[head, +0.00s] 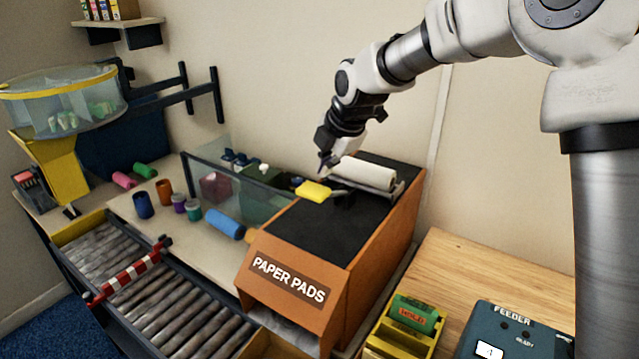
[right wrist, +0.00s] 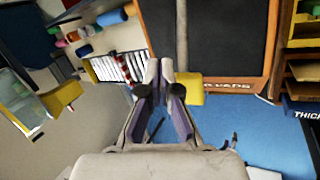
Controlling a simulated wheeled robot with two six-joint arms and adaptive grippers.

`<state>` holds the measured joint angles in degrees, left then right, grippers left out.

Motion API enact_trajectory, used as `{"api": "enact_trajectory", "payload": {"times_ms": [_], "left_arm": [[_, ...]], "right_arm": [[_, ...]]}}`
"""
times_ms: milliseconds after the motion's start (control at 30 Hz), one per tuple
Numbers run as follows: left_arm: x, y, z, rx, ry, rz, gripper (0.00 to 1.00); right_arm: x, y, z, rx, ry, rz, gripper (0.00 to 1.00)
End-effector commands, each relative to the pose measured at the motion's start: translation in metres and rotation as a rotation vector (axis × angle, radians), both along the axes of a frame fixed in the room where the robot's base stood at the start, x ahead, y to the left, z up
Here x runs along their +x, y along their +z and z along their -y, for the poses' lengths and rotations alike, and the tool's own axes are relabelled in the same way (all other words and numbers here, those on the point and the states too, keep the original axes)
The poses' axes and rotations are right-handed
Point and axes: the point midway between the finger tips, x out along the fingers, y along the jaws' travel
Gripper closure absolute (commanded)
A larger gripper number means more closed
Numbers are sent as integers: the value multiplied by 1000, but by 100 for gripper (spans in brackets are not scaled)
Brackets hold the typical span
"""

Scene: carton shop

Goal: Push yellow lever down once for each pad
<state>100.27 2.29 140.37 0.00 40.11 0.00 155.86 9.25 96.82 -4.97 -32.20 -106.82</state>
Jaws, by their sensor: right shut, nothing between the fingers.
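The orange paper pads dispenser (head: 372,262) stands right of centre in the head view, with a black top and a "PAPER PADS" label. It also shows in the right wrist view (right wrist: 268,84). The yellow lever (head: 312,191) sits above the dispenser's black top, near its left edge; in the right wrist view its yellow end (right wrist: 189,86) is just right of the fingertips. My right gripper (head: 324,163) is shut and empty, close above the lever; it also shows in the right wrist view (right wrist: 167,68). I cannot tell whether it touches. No pad is clearly visible. My left gripper is out of view.
A white roll (head: 364,173) lies on the dispenser's back, close to my gripper. A roller conveyor (head: 175,305) with a red-white bar (head: 128,273) runs at left. A blue feeder (head: 520,335) and a yellow holder (head: 408,335) stand at front right.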

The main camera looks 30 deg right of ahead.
Motion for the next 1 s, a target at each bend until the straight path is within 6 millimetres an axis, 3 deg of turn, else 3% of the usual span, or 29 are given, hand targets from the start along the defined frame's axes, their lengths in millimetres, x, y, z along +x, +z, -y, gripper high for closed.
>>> {"api": "enact_trajectory", "payload": {"times_ms": [1000], "left_arm": [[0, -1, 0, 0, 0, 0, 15]], "right_arm": [[-3, -7, -3, 0, 0, 0, 100]]}}
